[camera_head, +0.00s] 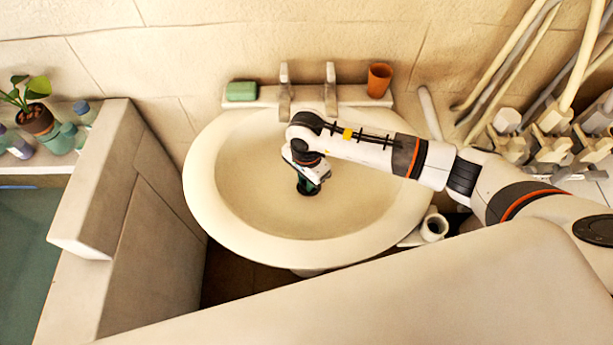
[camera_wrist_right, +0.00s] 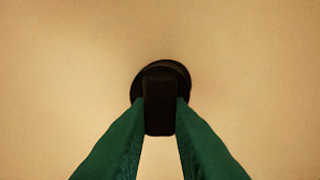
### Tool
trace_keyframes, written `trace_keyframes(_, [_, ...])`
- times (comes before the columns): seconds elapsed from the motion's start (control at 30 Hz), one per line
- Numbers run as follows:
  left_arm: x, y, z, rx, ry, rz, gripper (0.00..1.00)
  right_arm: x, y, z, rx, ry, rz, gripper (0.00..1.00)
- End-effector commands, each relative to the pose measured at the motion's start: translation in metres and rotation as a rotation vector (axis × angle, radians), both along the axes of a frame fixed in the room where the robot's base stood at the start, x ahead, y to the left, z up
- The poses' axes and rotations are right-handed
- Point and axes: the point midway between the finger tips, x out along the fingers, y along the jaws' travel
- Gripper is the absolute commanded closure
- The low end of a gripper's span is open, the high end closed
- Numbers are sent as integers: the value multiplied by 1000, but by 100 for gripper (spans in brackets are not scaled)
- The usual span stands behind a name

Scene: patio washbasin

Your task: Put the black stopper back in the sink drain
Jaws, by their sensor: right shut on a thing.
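The cream oval sink (camera_head: 225,190) sits against the wall in the head view. My right gripper (camera_head: 309,187) reaches down into the middle of its bowl. In the right wrist view, the green fingers of my right gripper (camera_wrist_right: 160,118) are shut on the upright tab of the black stopper (camera_wrist_right: 160,85). The stopper's round disc shows behind the tab, against the cream basin surface. The drain opening cannot be made out in either view; whether the stopper is above the drain or in it I cannot tell. My left gripper is not in view.
Two taps (camera_head: 285,92) stand on the sink's back ledge, with a green soap bar (camera_head: 242,91) and a terracotta cup (camera_head: 379,81). A low wall (camera_head: 150,200) is at left. Long-handled tools (camera_head: 510,60) lean at right. The bowl around my gripper is clear.

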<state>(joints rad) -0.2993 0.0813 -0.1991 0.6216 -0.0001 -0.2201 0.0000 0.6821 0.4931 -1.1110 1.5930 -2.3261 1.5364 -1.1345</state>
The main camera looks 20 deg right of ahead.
Motion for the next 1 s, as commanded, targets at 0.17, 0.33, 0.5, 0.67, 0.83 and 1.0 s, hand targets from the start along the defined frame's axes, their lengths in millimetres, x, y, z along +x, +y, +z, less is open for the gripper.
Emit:
trace_keyframes(0.17, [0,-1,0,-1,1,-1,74,0,0,1,0,0,0,100])
trace_keyframes(0.33, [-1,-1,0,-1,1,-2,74,0,0,1,0,0,0,100])
trace_keyframes(0.5, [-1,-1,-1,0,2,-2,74,0,0,0,0,0,0,100])
trace_keyframes(0.67, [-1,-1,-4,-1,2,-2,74,0,0,0,-1,0,0,100])
trace_keyframes(0.83, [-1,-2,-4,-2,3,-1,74,0,0,1,0,1,-1,100])
trace_keyframes(1.0, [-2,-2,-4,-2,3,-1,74,0,0,1,0,1,-1,100])
